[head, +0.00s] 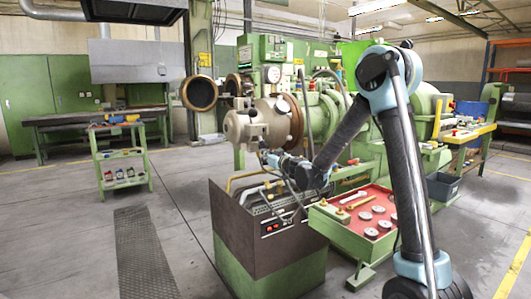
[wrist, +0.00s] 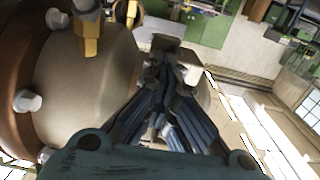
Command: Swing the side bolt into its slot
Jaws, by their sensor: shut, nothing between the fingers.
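The extruder's round metal head (head: 262,122) stands at mid-picture in the head view, with lugs and bolts around it. It fills the left of the wrist view (wrist: 85,75), with a brass-coloured nut (wrist: 92,42) and pale bolt heads (wrist: 27,101) on it. My gripper (head: 266,156) is at the lower front of the head. In the wrist view my gripper (wrist: 163,58) has its fingers together and empty, beside the head's curved side. A grey metal piece (wrist: 178,47) shows just beyond the fingertips; contact cannot be told. I cannot clearly make out which part is the side bolt, or its slot.
A brown and green cabinet (head: 262,245) with pipes stands below the head. A red-topped tray (head: 352,204) of round parts is to its right. An open round flange (head: 199,93) hangs at the left. A green trolley (head: 121,165) stands farther left; the floor between is clear.

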